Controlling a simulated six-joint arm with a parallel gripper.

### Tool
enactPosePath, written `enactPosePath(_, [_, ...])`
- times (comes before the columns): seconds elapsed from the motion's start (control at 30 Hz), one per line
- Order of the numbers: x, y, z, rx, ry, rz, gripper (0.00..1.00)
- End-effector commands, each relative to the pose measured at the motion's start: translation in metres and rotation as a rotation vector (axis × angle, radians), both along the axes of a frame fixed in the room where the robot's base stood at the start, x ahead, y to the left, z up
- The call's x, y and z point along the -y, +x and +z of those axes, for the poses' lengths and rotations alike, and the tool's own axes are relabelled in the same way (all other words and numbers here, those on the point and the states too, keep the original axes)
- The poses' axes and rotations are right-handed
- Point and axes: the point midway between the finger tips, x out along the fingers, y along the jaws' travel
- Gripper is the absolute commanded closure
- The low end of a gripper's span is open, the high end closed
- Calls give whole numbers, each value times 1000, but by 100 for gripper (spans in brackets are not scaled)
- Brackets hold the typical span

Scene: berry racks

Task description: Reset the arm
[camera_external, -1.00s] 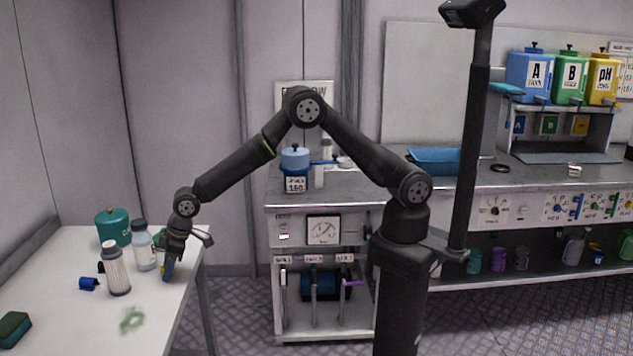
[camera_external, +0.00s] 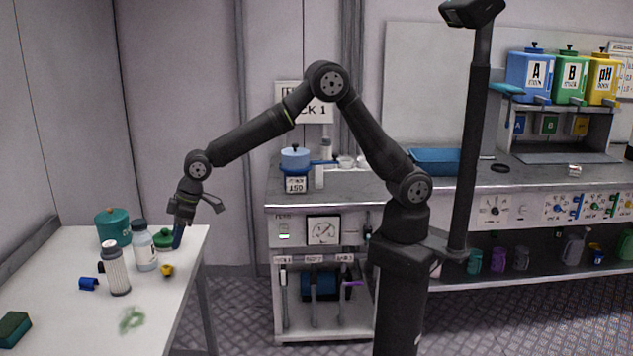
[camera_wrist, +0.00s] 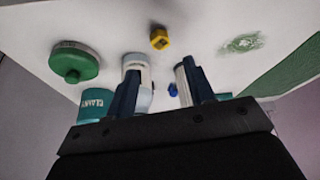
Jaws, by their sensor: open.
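My gripper (camera_external: 178,236) hangs pointing down above the right edge of the white table, raised clear of the tabletop. In the wrist view my two dark blue fingers (camera_wrist: 160,90) stand apart with nothing held between them. A small yellow piece (camera_external: 167,270) lies on the table below and slightly left of the gripper; it also shows in the wrist view (camera_wrist: 159,39). My arm is bent up at the elbow.
On the white table (camera_external: 60,262) stand a teal canister (camera_external: 113,227), a green-lidded container (camera_external: 163,239), two bottles (camera_external: 146,248) (camera_external: 116,270), a blue piece (camera_external: 88,284) and a green sponge (camera_external: 14,328). A steel bench (camera_external: 350,190) stands to the right, with open floor between.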

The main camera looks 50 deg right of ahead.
Motion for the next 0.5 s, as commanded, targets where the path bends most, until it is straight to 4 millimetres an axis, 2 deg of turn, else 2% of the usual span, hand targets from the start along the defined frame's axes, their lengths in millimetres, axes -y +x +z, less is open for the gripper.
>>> enactPosePath(0.2, [5,-3,14,0,0,0,51])
enactPosePath(0.5, [5,-3,14,-1,-1,0,51])
